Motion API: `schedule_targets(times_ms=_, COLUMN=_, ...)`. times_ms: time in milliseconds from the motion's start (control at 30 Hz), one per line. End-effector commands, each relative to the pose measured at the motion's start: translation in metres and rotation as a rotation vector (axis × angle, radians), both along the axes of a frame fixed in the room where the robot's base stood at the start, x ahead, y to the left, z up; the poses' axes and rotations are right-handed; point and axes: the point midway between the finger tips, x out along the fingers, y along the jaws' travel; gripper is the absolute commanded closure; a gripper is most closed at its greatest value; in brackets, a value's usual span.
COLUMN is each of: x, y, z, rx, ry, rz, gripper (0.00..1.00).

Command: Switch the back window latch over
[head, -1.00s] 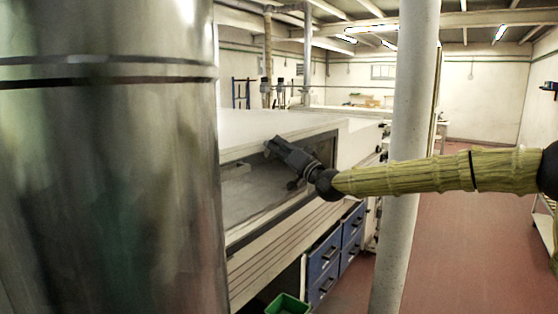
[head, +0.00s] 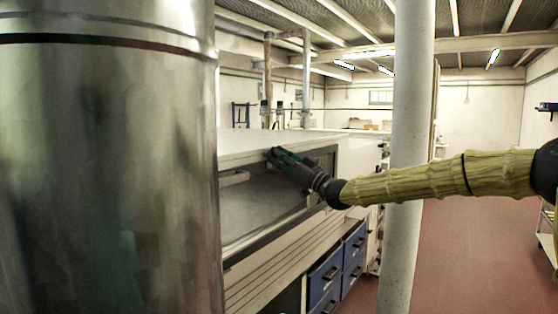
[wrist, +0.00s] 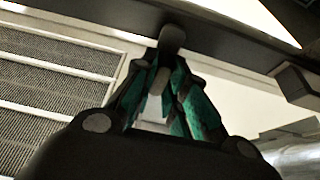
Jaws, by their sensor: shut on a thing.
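The window (head: 262,205) is a wide dark-framed opening in the side of the pale tunnel, left of centre in the head view. My gripper (head: 272,153) reaches to its upper edge from the right. In the wrist view, my gripper (wrist: 167,62) has its dark fingers with green sides drawn together around a small grey latch (wrist: 172,38) hanging from the dark frame bar. The fingers cover part of the latch, so its exact turn is hard to tell. In the head view my gripper hides the latch.
A large shiny metal cylinder (head: 105,180) fills the left of the head view. A pale post (head: 408,130) stands behind my arm. Blue drawers (head: 325,275) sit under the slatted ledge (head: 270,262). The red floor at right is open.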

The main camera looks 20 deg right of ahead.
Motion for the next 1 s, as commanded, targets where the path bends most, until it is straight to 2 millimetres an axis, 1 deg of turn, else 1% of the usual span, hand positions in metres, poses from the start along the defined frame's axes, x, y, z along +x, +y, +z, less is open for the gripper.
schedule_targets(times_ms=33, x=0.0005, y=-0.0001, z=-0.0044, rx=-0.009, ry=-0.001, rz=0.000, gripper=1.00)
schedule_targets(times_ms=567, x=0.0006, y=-0.0002, z=-0.0043, rx=-0.026, ry=-0.012, rz=-0.001, gripper=1.00)
schedule_targets(times_ms=600, x=0.0006, y=-0.0002, z=-0.0042, rx=-0.025, ry=-0.013, rz=-0.001, gripper=0.78)
schedule_targets(times_ms=667, x=0.0005, y=-0.0002, z=-0.0037, rx=-0.025, ry=-0.013, rz=-0.001, gripper=0.68)
schedule_targets(times_ms=700, x=0.0005, y=-0.0001, z=-0.0032, rx=-0.024, ry=-0.014, rz=-0.001, gripper=0.64)
schedule_targets(times_ms=1000, x=-0.0001, y=-0.0002, z=-0.0014, rx=-0.023, ry=-0.016, rz=-0.001, gripper=0.64)
